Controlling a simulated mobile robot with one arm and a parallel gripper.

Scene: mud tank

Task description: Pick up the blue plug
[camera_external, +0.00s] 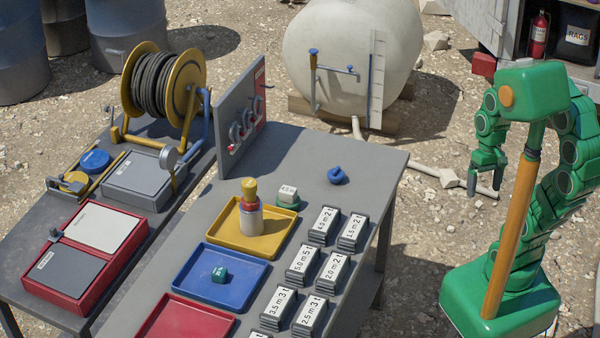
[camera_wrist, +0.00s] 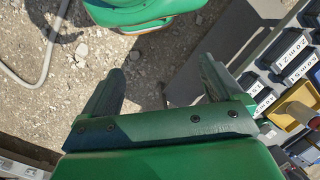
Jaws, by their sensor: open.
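A small blue plug (camera_external: 337,175) with a rounded top lies on the bare far right part of the grey table (camera_external: 300,152) in the external view. I cannot make it out in the wrist view. My green gripper (camera_external: 484,188) hangs in the air to the right of the table, fingers pointing down, well apart from the plug. In the wrist view my gripper (camera_wrist: 160,78) is open, with nothing between its two fingers and gravel below.
Left of the plug are a white-topped green block (camera_external: 288,196) and a yellow tray (camera_external: 232,240) holding a bottle (camera_external: 250,208). Several labelled dark blocks (camera_external: 325,222) stand in front. A blue tray (camera_external: 208,262) holds a green block. An upright panel (camera_external: 228,130) stands behind.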

